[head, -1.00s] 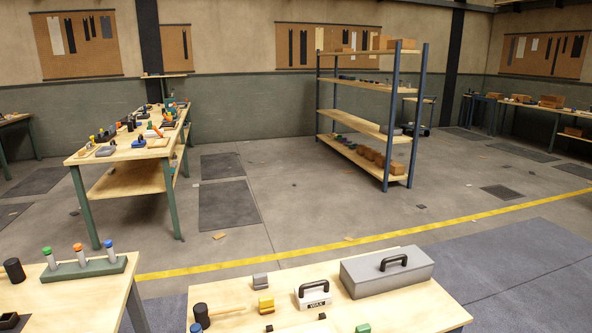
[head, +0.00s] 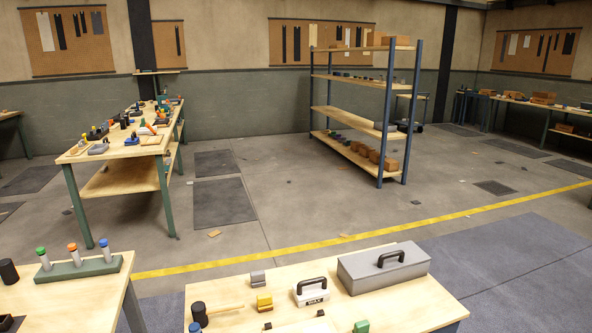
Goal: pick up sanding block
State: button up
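I cannot tell for sure which thing is the sanding block. On the near workbench (head: 392,312), a small grey block (head: 258,278) and a yellow block (head: 264,302) with a shaped top stand one in front of the other, and either could be it. A small green block (head: 361,326) shows at the bottom edge, partly cut off. My gripper is not in view.
The near bench also holds a grey toolbox (head: 384,270), a white handled case (head: 311,292) and a black-headed mallet (head: 198,314). A green rack (head: 80,268) stands on the left bench. A shelf unit (head: 388,120) stands farther back. Open floor (head: 300,205) lies between.

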aim_at(265, 301)
jog(key=i+u, duration=0.45)
jog(key=i+l+u, duration=0.25)
jog(key=u, duration=0.2)
jog(key=i+l+u, duration=0.25)
jog(key=u, duration=0.2)
